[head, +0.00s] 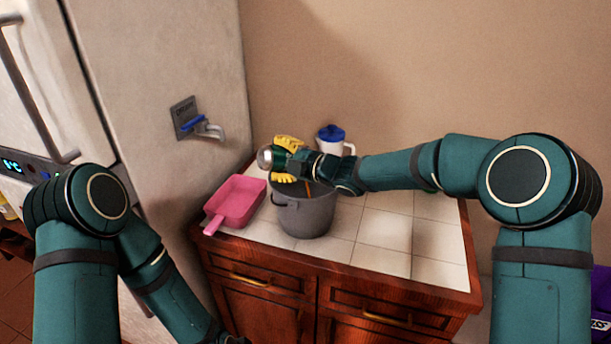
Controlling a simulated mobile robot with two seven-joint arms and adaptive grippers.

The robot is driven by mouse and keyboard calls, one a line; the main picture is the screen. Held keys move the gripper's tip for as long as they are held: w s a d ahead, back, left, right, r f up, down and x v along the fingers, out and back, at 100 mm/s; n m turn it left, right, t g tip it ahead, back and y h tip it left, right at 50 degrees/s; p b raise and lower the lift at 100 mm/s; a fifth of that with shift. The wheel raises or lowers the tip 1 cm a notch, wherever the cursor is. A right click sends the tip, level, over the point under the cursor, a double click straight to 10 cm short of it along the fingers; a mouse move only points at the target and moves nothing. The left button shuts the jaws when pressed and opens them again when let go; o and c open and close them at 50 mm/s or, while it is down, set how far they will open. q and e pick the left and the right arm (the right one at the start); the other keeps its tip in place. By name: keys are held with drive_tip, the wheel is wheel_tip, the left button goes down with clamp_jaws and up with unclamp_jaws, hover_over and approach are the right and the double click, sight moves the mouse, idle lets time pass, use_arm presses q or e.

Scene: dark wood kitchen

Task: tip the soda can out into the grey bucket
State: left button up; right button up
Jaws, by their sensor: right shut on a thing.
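The soda can (265,158) is held tilted onto its side, with its silver end pointing left, above the back left rim of the grey bucket. My right gripper (287,160), with yellow fingertips, is shut around the can and hides most of it. The grey bucket (305,216) stands upright on the white tiled counter. A thin orange-brown streak shows in the bucket's opening below my right gripper; I cannot tell what it is. The inside of the bucket is mostly hidden.
A pink dustpan (237,201) lies left of the bucket, close to the fridge (165,60). A white jug with a blue lid (332,134) stands behind my right wrist.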

drive_tip(key=shift+w+d+r+m+y, duration=0.1)
drive_tip(key=shift+d+r+m+y, duration=0.1)
drive_tip(key=shift+r+m+y, duration=0.3)
idle(0.4)
drive_tip(key=shift+f+p, duration=0.1)
drive_tip(key=shift+p, duration=0.25)
drive_tip(key=shift+w+d+r+m, duration=0.15)
drive_tip(key=shift+d+r+m, duration=0.1)
drive_tip(key=shift+m, duration=0.55)
drive_tip(key=shift+r, duration=0.15)
drive_tip(key=shift+w+d+r+m+t+y+p, duration=0.1)
drive_tip(key=shift+d+r+m+t+y+p, duration=0.15)
drive_tip(key=shift+r+m, duration=0.25)
drive_tip(key=shift+w+d+r+m+t+y+p, duration=0.1)
drive_tip(key=shift+r+m+t+y+p, duration=0.15)
drive_tip(key=shift+r+m, duration=0.25)
drive_tip(key=shift+w+d+r+m+t, duration=0.2)
drive_tip(key=shift+d+m+t, duration=0.1)
drive_tip(key=shift+m, duration=0.3)
drive_tip(key=shift+s+a, duration=0.1)
